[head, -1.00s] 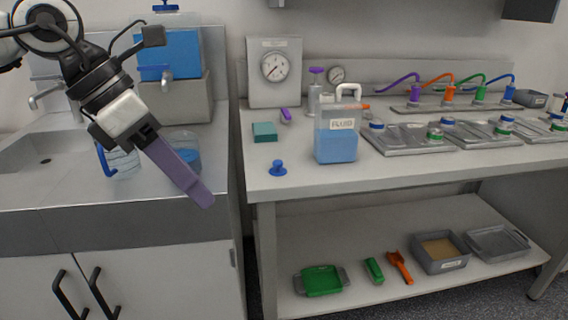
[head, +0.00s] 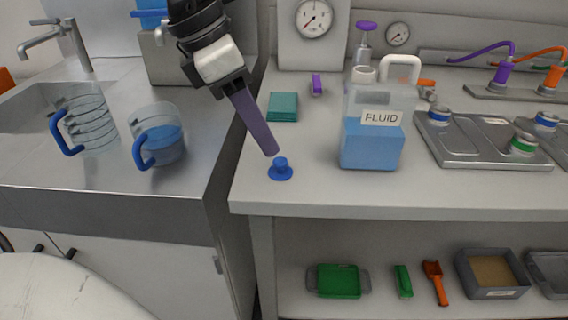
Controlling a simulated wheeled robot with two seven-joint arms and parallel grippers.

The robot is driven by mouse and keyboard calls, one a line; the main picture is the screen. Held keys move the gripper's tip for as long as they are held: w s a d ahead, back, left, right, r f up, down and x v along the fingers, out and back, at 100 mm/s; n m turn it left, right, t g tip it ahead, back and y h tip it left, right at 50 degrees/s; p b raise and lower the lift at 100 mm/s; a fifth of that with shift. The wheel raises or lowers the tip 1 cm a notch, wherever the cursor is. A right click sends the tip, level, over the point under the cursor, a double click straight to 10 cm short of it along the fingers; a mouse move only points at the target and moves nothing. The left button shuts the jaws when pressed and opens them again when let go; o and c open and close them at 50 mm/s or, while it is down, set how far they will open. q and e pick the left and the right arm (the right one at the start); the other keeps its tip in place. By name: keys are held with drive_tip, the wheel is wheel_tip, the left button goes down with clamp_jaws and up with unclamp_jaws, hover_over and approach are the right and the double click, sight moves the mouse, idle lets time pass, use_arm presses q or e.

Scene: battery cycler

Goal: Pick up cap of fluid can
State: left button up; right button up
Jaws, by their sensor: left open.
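The blue cap (head: 281,170) sits on the left front part of the workbench, a round base with a knob on top. The fluid can (head: 373,135), clear with blue liquid, a white handle and a FLUID label, stands to the right of the cap; its neck is uncapped. My left gripper (head: 271,152) is open and empty, with its purple fingers pointing down and right. Its fingertips are just above and left of the cap; I cannot tell whether they touch it. My right gripper is not in view.
A teal block (head: 283,107) and a small purple object (head: 316,84) lie behind the cap. A measuring jug with blue liquid (head: 160,137) and an empty jug (head: 84,124) stand on the sink counter. Metal trays (head: 468,154) lie right of the can. The bench front is clear.

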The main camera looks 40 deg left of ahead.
sight(280, 160)
use_arm(q)
drive_tip(key=x, duration=0.6)
drive_tip(key=shift+d+b, duration=0.1)
drive_tip(key=shift+b, duration=0.25)
drive_tip(key=shift+r, duration=0.1)
clamp_jaws()
